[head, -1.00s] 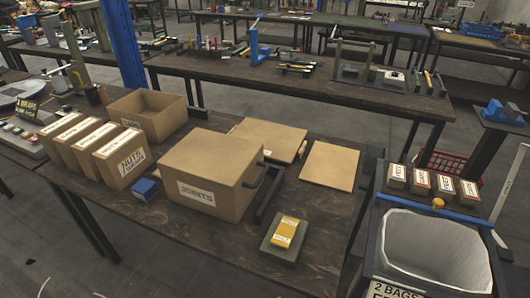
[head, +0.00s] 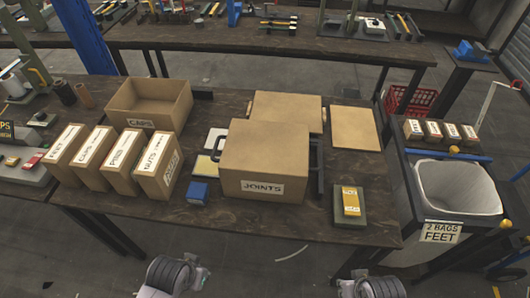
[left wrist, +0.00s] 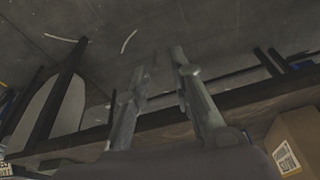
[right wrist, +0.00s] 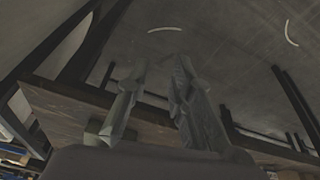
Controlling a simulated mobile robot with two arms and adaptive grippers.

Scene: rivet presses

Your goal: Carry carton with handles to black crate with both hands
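The carton with handles (head: 264,160), brown, closed and labelled JOINTS, stands upright on the dark table, with a dark handle at its left and right sides. My left gripper (head: 178,274) and my right gripper (head: 370,286) are at the bottom edge of the head view, in front of the table and apart from the carton. The left wrist view shows the left fingers (left wrist: 158,75) spread and empty. The right wrist view shows the right fingers (right wrist: 158,75) spread and empty. I cannot clearly identify a black crate.
Several narrow cartons (head: 154,164) and an open carton (head: 150,105) stand left. A blue box (head: 197,193) and a green pad (head: 349,207) flank the carton. Flat cardboard (head: 353,128) lies behind. A dark bin (head: 457,187) with a pale liner stands right; a red crate (head: 411,101) is beyond.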

